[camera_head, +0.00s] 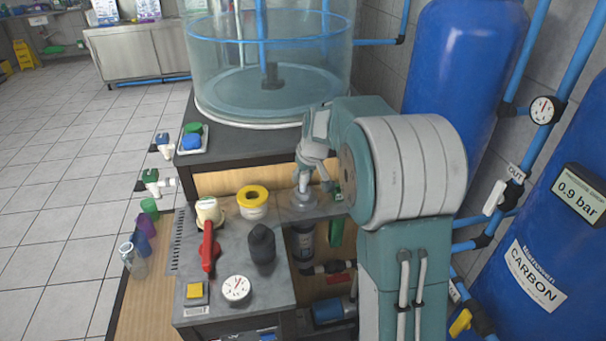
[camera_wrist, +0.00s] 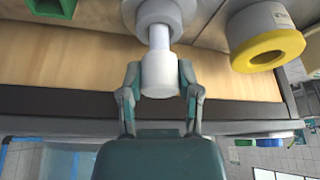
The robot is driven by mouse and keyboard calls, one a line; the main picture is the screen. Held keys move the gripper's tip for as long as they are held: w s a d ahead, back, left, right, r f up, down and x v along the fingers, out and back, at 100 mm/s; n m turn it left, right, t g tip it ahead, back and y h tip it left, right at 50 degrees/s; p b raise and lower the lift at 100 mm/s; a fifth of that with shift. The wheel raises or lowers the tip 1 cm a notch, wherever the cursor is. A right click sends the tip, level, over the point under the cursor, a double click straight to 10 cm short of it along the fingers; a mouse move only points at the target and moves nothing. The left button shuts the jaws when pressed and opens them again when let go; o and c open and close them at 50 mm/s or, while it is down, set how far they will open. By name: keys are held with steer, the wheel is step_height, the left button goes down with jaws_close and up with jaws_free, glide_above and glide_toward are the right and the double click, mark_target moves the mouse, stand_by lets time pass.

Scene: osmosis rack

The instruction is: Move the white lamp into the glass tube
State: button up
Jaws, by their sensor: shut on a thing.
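My gripper (camera_head: 314,180) is shut on the white lamp (camera_head: 303,183), above the rear right part of the grey bench. In the wrist view, my two fingers (camera_wrist: 160,80) press on the sides of the lamp's white cylindrical end (camera_wrist: 159,66). A narrower white stem runs from it to a wider pale round piece at the top edge. In the head view, the lamp is upright over a round fitting (camera_head: 302,200).
A yellow-rimmed white tub (camera_head: 253,203) stands left of the lamp. A dark bottle (camera_head: 262,247), a red-handled item (camera_head: 208,249) and a gauge (camera_head: 236,290) are on the front bench. A large clear tank (camera_head: 268,65) stands behind, and blue tanks (camera_head: 462,85) are on the right.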

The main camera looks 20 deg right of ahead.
steer(key=shift+f, duration=1.35)
steer(key=o, duration=0.9)
steer(key=shift+o, duration=0.2)
steer(key=shift+o, duration=1.1)
steer(key=shift+r, duration=4.05)
